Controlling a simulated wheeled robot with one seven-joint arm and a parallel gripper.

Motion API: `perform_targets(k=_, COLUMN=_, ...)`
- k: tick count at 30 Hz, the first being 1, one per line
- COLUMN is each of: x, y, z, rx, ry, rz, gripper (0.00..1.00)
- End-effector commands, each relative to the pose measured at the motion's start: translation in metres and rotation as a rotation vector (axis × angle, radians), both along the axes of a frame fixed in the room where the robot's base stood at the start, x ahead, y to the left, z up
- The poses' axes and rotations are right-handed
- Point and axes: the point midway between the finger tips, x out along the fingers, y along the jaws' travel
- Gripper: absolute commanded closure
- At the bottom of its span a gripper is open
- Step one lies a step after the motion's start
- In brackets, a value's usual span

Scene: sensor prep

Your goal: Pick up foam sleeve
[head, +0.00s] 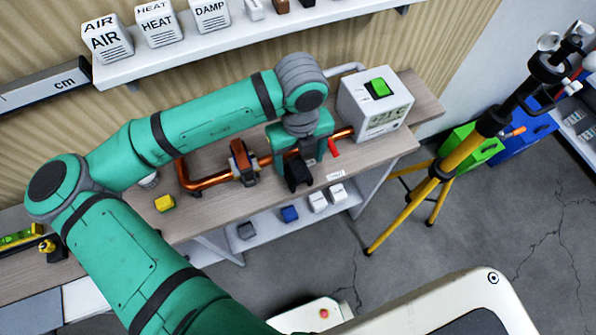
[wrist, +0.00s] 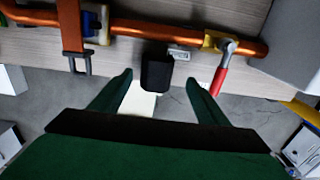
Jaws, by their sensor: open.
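A small black block-like piece, which I take to be the foam sleeve (wrist: 155,74), is at the front edge of the bench below the copper pipe in the wrist view. It also shows in the head view (head: 297,174), just below my gripper (head: 302,146). In the wrist view my gripper (wrist: 159,80) is open, its two green fingers on either side of the sleeve in the picture. I see gaps between sleeve and fingers; I cannot tell how far the tips are from it in depth.
The copper pipe (head: 208,182) runs along the bench, with a clamp (head: 243,162) left of my gripper and a red handle (head: 333,147) close on its right. A white box with a green switch (head: 378,88) stands at right. A yellow block (head: 165,203) lies left.

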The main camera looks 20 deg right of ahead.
Motion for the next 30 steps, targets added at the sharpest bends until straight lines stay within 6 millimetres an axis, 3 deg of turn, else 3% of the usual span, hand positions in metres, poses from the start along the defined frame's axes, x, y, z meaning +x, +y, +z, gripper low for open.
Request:
perform_targets(k=8, x=-0.001, y=0.001, z=-0.020, rx=-0.001, ry=-0.001, rz=0.002, gripper=0.31)
perform_targets(k=18, x=-0.005, y=0.006, z=-0.063, rx=-0.001, ry=0.000, rz=0.001, gripper=0.31)
perform_targets(k=28, x=-0.005, y=0.006, z=-0.068, rx=-0.002, ry=-0.001, rz=0.001, gripper=0.31)
perform_targets(k=30, x=-0.005, y=0.006, z=-0.068, rx=-0.002, ry=-0.001, rz=0.001, gripper=0.48)
